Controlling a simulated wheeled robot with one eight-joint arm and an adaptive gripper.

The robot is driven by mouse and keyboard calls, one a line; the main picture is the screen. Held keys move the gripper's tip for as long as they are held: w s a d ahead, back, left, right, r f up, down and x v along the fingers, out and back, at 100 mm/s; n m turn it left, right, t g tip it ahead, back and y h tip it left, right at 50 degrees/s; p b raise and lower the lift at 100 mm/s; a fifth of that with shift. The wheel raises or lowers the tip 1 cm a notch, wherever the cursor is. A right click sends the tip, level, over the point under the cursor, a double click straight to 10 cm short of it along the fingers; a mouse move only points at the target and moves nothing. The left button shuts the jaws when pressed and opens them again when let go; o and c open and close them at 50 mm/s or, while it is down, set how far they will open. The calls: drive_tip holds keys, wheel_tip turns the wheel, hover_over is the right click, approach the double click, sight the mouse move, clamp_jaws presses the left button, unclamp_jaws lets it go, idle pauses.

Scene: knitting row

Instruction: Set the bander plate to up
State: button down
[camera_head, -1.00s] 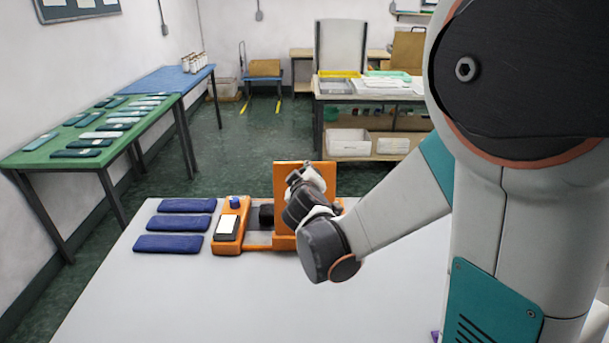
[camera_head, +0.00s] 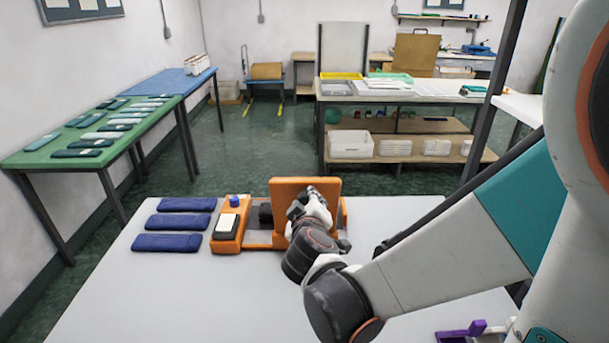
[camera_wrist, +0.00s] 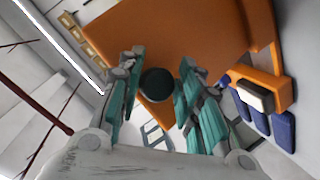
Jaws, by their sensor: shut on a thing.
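The orange bander (camera_head: 229,226) stands on the grey-white table. Its orange plate (camera_head: 290,188) is raised on edge and leans toward me. The wrist view shows the plate's broad orange face (camera_wrist: 195,30) filling the upper middle, with a dark round knob (camera_wrist: 157,84) in front of it. My gripper (camera_head: 314,205) is at the near side of the plate. In the wrist view its teal fingers (camera_wrist: 158,92) stand on both sides of the knob and are shut on it. My gripper hides part of the plate's lower right and the bed behind it.
Several dark blue slabs (camera_head: 178,223) lie left of the bander. A purple and white item (camera_head: 466,331) lies near the front right edge. The table (camera_head: 150,300) is clear in front. A green table (camera_head: 45,160) stands at the left and shelves (camera_head: 400,130) at the back.

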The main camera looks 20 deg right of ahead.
drive_tip(key=shift+s+a+f, duration=0.25)
drive_tip(key=shift+s+f, duration=0.1)
drive_tip(key=c, duration=1.5)
unclamp_jaws()
drive_tip(key=o, duration=0.3)
drive_tip(key=shift+a, duration=0.35)
drive_tip(key=shift+r, duration=0.1)
drive_tip(key=shift+r, duration=0.1)
drive_tip(key=shift+v, duration=5.8)
drive_tip(key=shift+d, duration=0.1)
